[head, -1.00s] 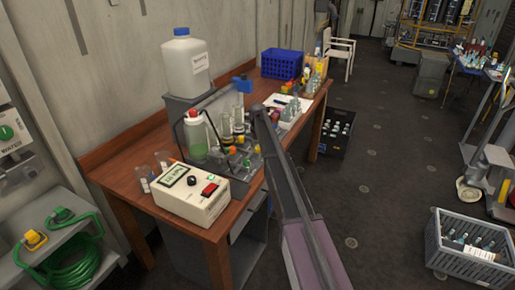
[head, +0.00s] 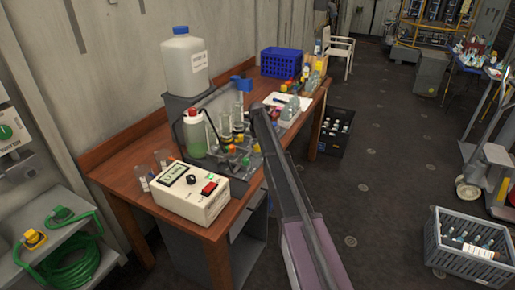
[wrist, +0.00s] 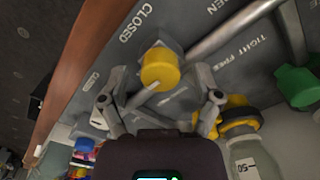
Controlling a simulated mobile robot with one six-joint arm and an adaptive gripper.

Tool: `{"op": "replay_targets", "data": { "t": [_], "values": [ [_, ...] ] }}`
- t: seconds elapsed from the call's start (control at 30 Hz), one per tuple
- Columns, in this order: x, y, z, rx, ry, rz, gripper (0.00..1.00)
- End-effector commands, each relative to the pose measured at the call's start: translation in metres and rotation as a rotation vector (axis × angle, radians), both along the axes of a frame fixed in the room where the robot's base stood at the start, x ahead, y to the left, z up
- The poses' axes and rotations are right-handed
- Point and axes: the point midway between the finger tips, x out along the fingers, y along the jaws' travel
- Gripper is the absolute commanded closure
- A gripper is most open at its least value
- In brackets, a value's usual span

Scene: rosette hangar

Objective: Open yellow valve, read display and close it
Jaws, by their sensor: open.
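The yellow valve (wrist: 160,68) is a round yellow knob on a grey panel in the wrist view, near the lettering CLOSED. My gripper (wrist: 160,96) is open, with one finger on each side below the knob. The knob lies ahead, between the finger lines, and I cannot tell whether either finger touches it. A pale lever or rod end shows just below the knob. In the head view my arm partly hides the valve area. The display (head: 173,172) sits on a white box on the bench; its digits are too small to read surely.
Glass cylinders, a green-liquid bottle (head: 194,136) and a large white canister (head: 184,62) crowd the wooden bench (head: 125,150). A grey crate (head: 468,250) stands on the floor.

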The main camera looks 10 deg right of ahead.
Motion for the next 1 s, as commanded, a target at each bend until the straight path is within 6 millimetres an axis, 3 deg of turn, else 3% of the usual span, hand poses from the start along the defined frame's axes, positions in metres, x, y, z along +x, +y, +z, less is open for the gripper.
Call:
{"op": "replay_targets", "data": {
  "t": [0.47,1.0],
  "values": [
    [-0.0001,0.0,0.0,0.0,0.0,-0.11,0.18],
    [-0.0002,-0.0001,0.0,0.0,0.0,-0.46,0.18]
  ]
}}
